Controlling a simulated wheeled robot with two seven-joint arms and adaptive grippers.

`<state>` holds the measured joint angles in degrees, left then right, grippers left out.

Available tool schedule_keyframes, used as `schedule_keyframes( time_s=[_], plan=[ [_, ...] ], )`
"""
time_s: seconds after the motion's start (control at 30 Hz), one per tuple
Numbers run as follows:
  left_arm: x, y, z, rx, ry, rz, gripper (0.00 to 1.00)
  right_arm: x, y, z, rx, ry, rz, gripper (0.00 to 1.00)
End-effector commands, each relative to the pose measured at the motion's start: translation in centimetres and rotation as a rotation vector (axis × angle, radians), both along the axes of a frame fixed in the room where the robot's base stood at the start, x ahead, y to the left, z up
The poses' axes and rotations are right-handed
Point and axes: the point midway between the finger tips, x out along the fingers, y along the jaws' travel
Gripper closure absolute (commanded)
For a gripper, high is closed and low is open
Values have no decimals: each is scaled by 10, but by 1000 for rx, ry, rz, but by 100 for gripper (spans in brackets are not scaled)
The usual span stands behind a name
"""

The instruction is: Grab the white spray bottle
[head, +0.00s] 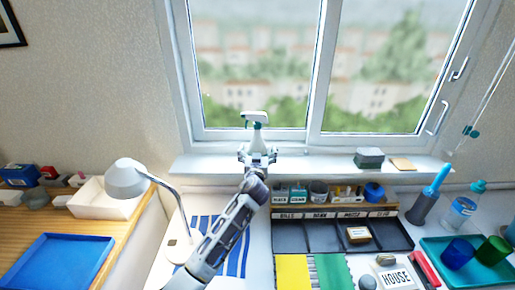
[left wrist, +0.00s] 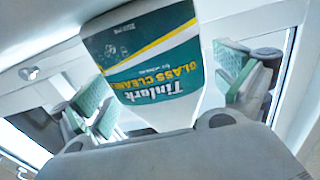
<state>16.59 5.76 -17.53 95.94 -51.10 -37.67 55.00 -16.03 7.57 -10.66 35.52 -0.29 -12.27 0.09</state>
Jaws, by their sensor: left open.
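The white spray bottle (head: 256,136) stands upright on the windowsill (head: 315,161) in front of the window in the head view. Its spray head is white and dark green. My left gripper (head: 258,156) is at the lower part of the bottle, which it partly hides. In the left wrist view the bottle's glass cleaner label (left wrist: 150,62) shows upside down, in white, yellow and green. The open left gripper (left wrist: 165,85) has one green-padded finger on each side of the bottle. A gap shows beside at least the right finger. My right gripper is not in view.
A desk lamp (head: 126,178) stands left of my left arm. A divided black tray (head: 290,236) and small containers lie below the sill. A grey box (head: 369,158) sits farther right on the sill. The sill is clear close to the bottle.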

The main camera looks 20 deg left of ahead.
Motion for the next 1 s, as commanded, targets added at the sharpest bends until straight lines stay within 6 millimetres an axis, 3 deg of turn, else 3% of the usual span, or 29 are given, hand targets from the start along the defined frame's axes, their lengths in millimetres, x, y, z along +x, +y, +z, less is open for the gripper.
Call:
schedule_keyframes(
  time_s=[0.27,0.83,1.0],
  plan=[
    [0,0,0,0,0,0,2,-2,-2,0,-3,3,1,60],
    [0,0,0,0,0,0,72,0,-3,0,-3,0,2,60],
    [0,0,2,0,-4,-1,73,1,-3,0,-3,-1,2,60]
  ],
)
